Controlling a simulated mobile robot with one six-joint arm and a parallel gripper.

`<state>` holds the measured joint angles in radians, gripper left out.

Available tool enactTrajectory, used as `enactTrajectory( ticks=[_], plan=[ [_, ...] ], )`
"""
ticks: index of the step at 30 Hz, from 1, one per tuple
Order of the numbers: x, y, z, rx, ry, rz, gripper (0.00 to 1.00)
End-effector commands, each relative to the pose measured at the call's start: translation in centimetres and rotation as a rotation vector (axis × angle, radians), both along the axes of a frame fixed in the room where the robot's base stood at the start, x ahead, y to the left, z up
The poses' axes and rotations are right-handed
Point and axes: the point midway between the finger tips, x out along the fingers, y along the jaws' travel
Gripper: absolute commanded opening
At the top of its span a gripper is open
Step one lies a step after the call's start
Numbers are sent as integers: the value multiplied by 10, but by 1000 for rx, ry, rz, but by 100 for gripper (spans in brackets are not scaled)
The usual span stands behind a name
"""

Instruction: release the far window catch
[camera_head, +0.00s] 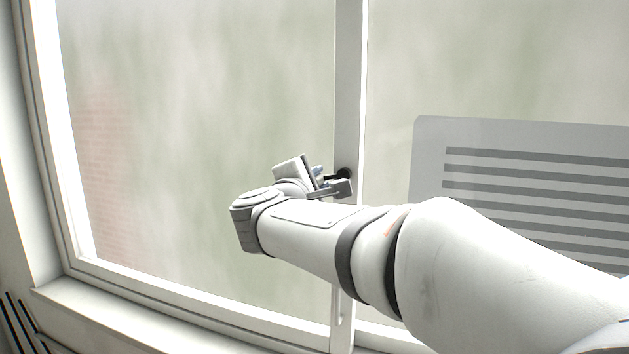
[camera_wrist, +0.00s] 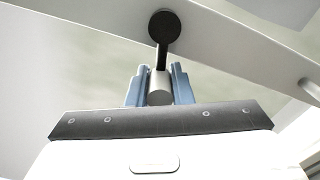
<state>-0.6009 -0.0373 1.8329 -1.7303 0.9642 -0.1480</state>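The window catch shows in the wrist view as a round black pivot (camera_wrist: 164,27) on the white frame, with a short black stem and a grey cylindrical grip (camera_wrist: 159,88). My gripper (camera_wrist: 160,80) has its two blue fingers on either side of the grey grip, with no clear gap between, so it looks shut on it. In the head view my gripper (camera_head: 335,184) is at the upright window bar, right beside the black pivot (camera_head: 345,172). The grip itself is mostly hidden there by the gripper.
The upright bar (camera_head: 349,80) separates two panes. A slot-like fitting (camera_head: 340,307) sits lower on the bar. A pale panel with grey stripes (camera_head: 430,150) stands at the right. The sill (camera_head: 110,309) runs along the bottom left.

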Motion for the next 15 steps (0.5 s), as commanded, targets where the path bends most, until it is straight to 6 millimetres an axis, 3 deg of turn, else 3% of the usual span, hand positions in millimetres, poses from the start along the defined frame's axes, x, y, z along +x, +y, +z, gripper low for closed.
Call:
enactTrajectory(
  ticks=[3, 15],
  plan=[
    [0, 0, 0, 0, 0, -1, 0],
    [0, 0, -1, 116, -45, -2, 0]
  ],
)
